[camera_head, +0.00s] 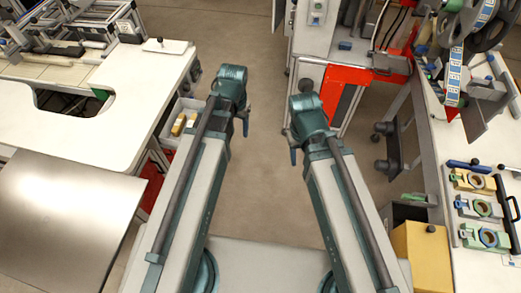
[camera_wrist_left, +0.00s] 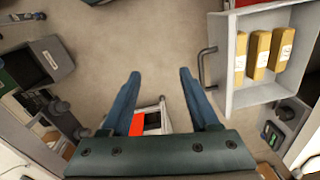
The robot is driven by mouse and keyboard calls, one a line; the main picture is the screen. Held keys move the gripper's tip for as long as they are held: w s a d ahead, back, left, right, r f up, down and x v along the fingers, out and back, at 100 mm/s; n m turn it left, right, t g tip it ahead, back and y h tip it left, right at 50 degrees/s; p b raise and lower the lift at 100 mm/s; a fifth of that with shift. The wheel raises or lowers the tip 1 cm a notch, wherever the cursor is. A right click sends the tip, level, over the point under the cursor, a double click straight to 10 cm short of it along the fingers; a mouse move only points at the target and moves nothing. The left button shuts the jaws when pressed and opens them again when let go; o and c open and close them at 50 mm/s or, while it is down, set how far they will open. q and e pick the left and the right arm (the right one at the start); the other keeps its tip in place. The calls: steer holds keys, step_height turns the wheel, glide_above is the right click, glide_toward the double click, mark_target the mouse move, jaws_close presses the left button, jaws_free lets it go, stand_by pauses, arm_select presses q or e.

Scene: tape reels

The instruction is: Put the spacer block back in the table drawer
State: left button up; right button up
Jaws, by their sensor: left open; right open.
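An open grey drawer (camera_head: 187,104) juts out from under the left table, just left of my left arm. Yellow-tan blocks (camera_head: 179,125) lie in it. In the left wrist view the drawer (camera_wrist_left: 262,94) is at the upper right, with three labelled blocks (camera_wrist_left: 259,55) side by side and a dark handle on its front. I cannot tell which block, if any, is the spacer block. My left gripper (camera_wrist_left: 160,75) is open and empty, to the drawer's left in that view; it also shows in the head view (camera_head: 243,120). My right gripper (camera_head: 293,148) is open, over the floor, with nothing seen in it.
The white left table (camera_head: 85,125) has a cut-out edge and a metal sheet in front. A red and grey cabinet (camera_head: 335,90) stands ahead. The right bench holds several coloured fixtures (camera_head: 480,208); a yellow box (camera_head: 420,255) stands beside it. Open floor (camera_head: 262,60) lies between.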

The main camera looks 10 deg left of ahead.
arm_select(q)
steer(key=s+d+m, duration=0.1)
steer(key=s+d, duration=0.7)
steer(key=d, duration=0.1)
steer(key=shift+s+d+y, duration=0.15)
steer(key=shift+s+y, duration=0.05)
steer(key=shift+y, duration=0.2)
steer(key=shift+c, duration=0.2)
stand_by(0.4)
